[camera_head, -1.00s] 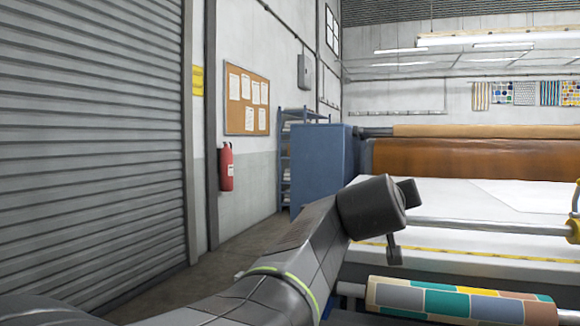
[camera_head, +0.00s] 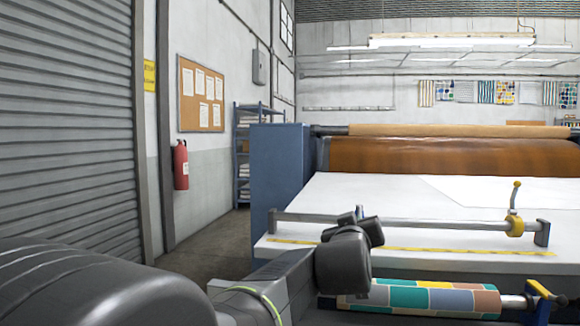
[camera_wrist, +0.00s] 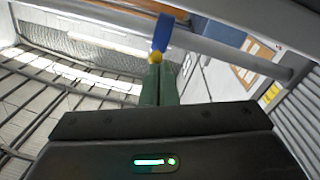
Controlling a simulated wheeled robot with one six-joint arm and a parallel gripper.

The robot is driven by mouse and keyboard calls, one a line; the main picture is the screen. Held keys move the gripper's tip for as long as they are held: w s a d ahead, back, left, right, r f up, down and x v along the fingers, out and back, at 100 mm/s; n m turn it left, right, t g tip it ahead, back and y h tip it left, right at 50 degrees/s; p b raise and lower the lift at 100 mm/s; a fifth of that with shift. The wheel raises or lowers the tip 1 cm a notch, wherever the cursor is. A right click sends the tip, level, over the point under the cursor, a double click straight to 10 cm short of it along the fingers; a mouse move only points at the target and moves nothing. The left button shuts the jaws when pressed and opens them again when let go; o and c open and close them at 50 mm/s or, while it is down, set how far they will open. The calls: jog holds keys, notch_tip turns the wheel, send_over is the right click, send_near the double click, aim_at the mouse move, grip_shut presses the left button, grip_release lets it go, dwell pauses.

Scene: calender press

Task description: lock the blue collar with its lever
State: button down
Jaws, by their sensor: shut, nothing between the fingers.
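In the wrist view, the blue collar (camera_wrist: 162,33) sits at the long grey bar, with a yellow knob (camera_wrist: 155,58) at its near end, apparently the lever's tip. My gripper (camera_wrist: 158,70) is shut and empty, its green fingers pointing at the knob. The tips look very close to the knob; I cannot tell whether they touch. In the head view, my gripper (camera_head: 360,213) is at the bar (camera_head: 425,224), left of its middle. The blue collar is not discernible there, apparently hidden by my wrist.
A yellow collar (camera_head: 515,226) with an upright lever stands near the bar's right end bracket (camera_head: 542,233). A patterned roll (camera_head: 420,298) lies below the white table (camera_head: 400,195). A blue cabinet (camera_head: 278,170) stands behind on the left.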

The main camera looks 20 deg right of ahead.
jog(key=shift+f+b, duration=0.3)
jog(key=shift+f, duration=0.3)
jog(key=shift+f, duration=0.1)
